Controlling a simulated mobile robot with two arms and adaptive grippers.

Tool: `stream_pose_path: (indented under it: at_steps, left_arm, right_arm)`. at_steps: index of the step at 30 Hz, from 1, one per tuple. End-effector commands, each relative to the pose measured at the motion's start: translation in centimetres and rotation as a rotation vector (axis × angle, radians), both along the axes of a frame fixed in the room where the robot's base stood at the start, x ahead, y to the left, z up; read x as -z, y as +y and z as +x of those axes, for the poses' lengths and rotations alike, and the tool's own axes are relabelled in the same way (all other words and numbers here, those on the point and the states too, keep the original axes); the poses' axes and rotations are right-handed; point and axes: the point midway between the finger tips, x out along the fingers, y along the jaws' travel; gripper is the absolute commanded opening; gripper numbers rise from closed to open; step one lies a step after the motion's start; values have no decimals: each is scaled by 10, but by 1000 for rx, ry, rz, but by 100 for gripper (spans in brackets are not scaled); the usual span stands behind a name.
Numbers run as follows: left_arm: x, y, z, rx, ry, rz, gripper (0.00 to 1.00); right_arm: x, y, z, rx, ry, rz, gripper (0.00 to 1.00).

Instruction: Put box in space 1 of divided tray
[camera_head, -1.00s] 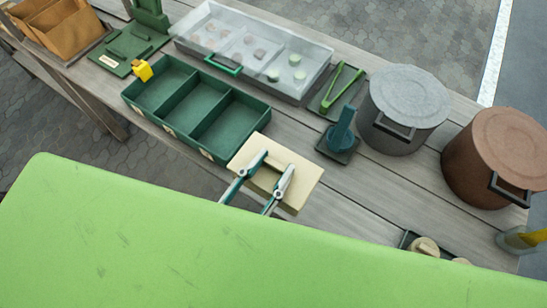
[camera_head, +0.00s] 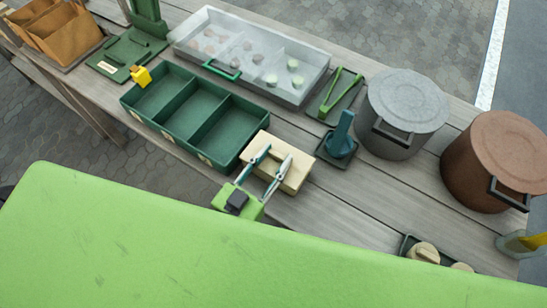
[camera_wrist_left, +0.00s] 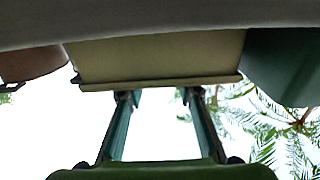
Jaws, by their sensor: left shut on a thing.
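The cream box (camera_head: 299,172) is held by my left gripper (camera_head: 274,157), whose two fingers are shut on it from the near side. The box is just right of the green divided tray (camera_head: 240,149), close to its right end; whether they touch I cannot tell. The tray has three open, empty compartments in a row and small pale labels on its front, too small to read. In the left wrist view the box (camera_wrist_left: 160,58) spans the fingertips, with green at its right. My right gripper is not in view.
A yellow object (camera_head: 141,76) sits at the tray's left corner. Behind stand a clear-lidded case (camera_head: 250,55), green tongs (camera_head: 340,93) and a teal-handled tool (camera_head: 341,136). Grey (camera_head: 405,108) and brown (camera_head: 495,160) lidded pots stand right. Bare table lies right of the box.

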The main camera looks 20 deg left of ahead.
Motion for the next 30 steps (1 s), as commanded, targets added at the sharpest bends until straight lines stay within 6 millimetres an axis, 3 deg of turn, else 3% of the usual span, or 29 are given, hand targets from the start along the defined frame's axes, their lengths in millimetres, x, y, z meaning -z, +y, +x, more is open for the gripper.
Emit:
stream_pose_path:
  at_steps: [9, 10, 12, 23, 30]
  left_arm:
    - [3, 0, 0, 0, -1, 0, 9]
    - [2, 0, 0, 0, -1, 0, 37]
    - [2, 0, 0, 0, -1, 0, 49]
    - [-1, 0, 0, 0, -1, 0, 49]
    - [2, 10, -34, 1, 5, 2, 49]
  right_arm:
    - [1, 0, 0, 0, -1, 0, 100]
    - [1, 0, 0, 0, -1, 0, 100]
    - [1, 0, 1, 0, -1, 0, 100]
    - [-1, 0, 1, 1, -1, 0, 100]
    - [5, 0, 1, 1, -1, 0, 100]
